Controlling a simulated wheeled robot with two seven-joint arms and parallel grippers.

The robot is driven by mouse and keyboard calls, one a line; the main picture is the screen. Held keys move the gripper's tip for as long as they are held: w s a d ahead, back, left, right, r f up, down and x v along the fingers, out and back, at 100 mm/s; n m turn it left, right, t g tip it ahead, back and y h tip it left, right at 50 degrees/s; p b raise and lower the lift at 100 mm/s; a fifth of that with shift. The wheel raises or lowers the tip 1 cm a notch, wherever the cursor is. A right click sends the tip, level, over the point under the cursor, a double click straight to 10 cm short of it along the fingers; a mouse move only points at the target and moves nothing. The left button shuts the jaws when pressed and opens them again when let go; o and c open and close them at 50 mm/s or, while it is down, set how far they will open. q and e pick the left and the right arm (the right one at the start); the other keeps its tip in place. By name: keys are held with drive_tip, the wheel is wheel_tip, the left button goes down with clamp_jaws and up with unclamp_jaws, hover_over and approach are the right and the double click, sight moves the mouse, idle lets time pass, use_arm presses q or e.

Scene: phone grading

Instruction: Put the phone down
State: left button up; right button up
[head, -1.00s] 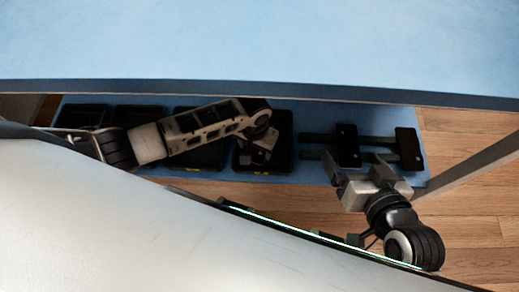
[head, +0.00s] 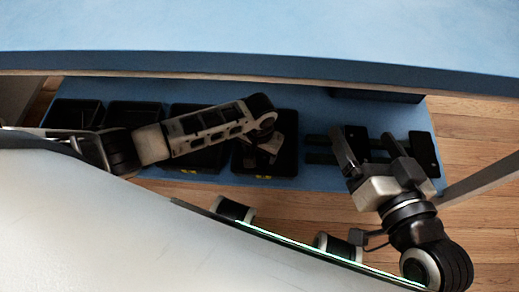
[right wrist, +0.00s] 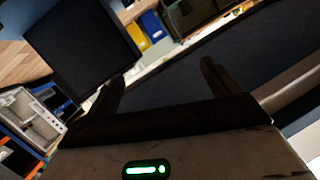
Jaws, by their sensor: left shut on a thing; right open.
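My left gripper (head: 266,146) is over the black bin (head: 287,168) with a yellow mark on its front, the right-hand one of the row. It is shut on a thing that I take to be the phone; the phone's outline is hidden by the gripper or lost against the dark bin. I cannot tell whether it touches the bin. My right gripper (head: 371,150) is open and empty, over the black holder (head: 423,155) with its dark rails. Its two fingers also show spread apart in the right wrist view (right wrist: 162,88).
The row of black bins (head: 77,114) stands on a lower blue shelf (head: 315,120). A larger blue worktop (head: 260,25) overhangs it at the back. A slanting grey leg (head: 480,178) stands at the right. Wooden floor (head: 480,130) is clear in front and to the right.

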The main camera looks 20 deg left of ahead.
use_arm(q)
drive_tip(key=o, duration=1.1)
drive_tip(key=shift+f, duration=0.1)
drive_tip(key=shift+r, duration=0.45)
drive_tip(key=shift+r+p, duration=2.95)
drive_tip(key=shift+r, duration=2.8)
use_arm(e)
drive_tip(key=shift+s+d+f+n+g+h, duration=0.1)
drive_tip(key=shift+d+f+n+g+h, duration=0.05)
drive_tip(key=shift+d+f+g+h, duration=0.3)
drive_tip(key=shift+d+f+n+g+h, duration=0.1)
drive_tip(key=shift+f+g+h, duration=0.2)
drive_tip(key=shift+f, duration=0.3)
drive_tip(key=shift+s+d+f+n+g+h, duration=0.1)
drive_tip(key=shift+d+f+n+g+h, duration=0.05)
drive_tip(key=shift+d+f+g+h, duration=0.3)
drive_tip(key=shift+a, duration=0.15)
drive_tip(key=shift+w, duration=0.1)
